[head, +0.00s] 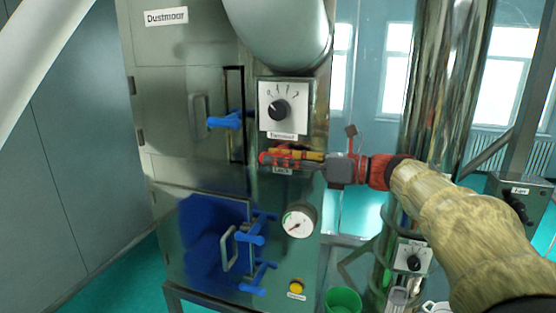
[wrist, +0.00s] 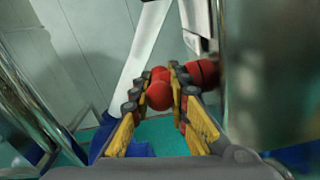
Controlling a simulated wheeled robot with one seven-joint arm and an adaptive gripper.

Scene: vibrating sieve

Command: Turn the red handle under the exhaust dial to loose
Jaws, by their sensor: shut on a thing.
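The exhaust dial (head: 279,108) is a white square plate with a black knob on the steel cabinet front; the small label below it is hard to read. The red handle (head: 264,158) is right under that label, mostly covered by my gripper (head: 290,157). My arm reaches in from the right.
Blue handles (head: 229,121) stick out of the cabinet on the left and lower down (head: 250,237). A round gauge (head: 299,221) and a yellow button (head: 296,286) are below my gripper. A shiny vertical pipe (head: 440,80) stands to the right. A green bucket (head: 343,300) is at the bottom.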

